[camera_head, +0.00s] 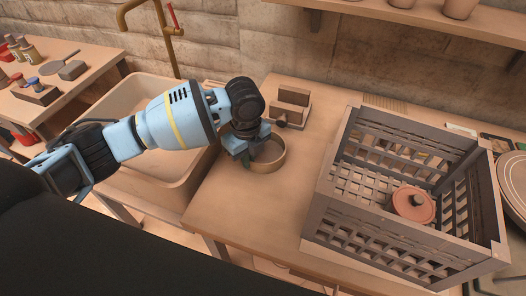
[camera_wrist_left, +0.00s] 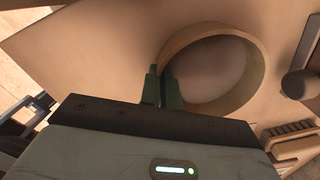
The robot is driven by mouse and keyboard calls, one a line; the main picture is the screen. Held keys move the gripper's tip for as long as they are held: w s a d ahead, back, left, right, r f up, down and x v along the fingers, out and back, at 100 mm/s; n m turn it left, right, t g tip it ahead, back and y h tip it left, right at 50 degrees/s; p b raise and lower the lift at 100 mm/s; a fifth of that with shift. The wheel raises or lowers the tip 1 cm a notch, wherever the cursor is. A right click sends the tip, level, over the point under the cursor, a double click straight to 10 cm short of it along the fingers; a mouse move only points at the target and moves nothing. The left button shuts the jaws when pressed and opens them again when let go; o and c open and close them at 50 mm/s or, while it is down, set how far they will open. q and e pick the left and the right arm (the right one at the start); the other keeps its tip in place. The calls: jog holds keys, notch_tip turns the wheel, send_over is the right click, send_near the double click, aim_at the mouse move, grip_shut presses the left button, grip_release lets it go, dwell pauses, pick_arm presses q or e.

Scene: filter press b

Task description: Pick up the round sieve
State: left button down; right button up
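The round sieve (camera_head: 278,162) is a shallow tan ring on the wooden table, near its left edge by the sink. In the left wrist view its rim (camera_wrist_left: 253,62) shows as a wide ring. My left gripper (camera_head: 250,152) reaches down at the sieve's left side. In the left wrist view its two green fingers (camera_wrist_left: 161,85) stand on either side of the rim, one outside and one inside, with only a narrow gap between them. They look shut on the rim. The sieve appears to rest flat on the table. My right gripper is not in view.
A slatted crate (camera_head: 330,205) stands right of the sieve, with a reddish lidded pot (camera_head: 414,204) inside. A small wooden block object (camera_head: 291,104) sits just behind the sieve. A sink basin (camera_head: 128,98) with a brass tap (camera_head: 168,30) lies left. Bare tabletop (camera_head: 250,215) is in front.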

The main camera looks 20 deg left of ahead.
pick_arm(q)
notch_tip(320, 180, up, 10)
jog(key=shift+r+p, duration=0.1)
jog(key=shift+p, duration=0.2)
dwell(0.3)
jog(key=shift+s, duration=0.1)
